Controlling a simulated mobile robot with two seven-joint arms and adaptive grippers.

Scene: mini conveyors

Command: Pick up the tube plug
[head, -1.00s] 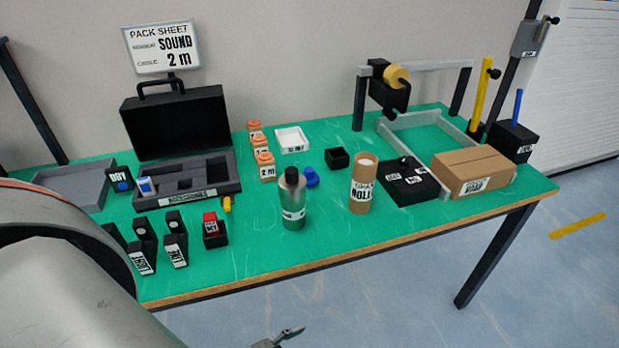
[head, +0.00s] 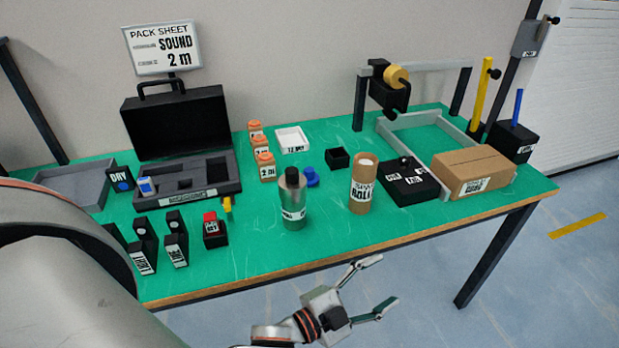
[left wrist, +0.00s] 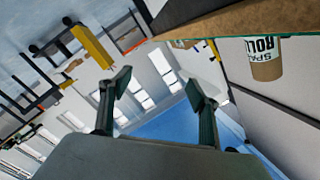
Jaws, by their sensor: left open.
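A small blue piece (head: 311,177), which looks like the tube plug, lies on the green table just behind and right of the grey-green bottle (head: 295,205). The bottle partly hides it. The cardboard tube labelled ROLL (head: 363,185) stands upright to the right of the bottle. My left gripper (head: 380,282) is open and empty, in front of the table's front edge and apart from everything. Its two spread fingers (left wrist: 160,88) also show in the left wrist view, with nothing between them. The tube (left wrist: 266,62) appears there at upper right. My right gripper is not in view.
A black box (head: 337,158), a white tray (head: 292,139) and several orange-capped brown containers (head: 265,166) stand near the blue piece. A black pad (head: 408,184) and a carton (head: 472,171) are at right. An open case (head: 177,125) is at left.

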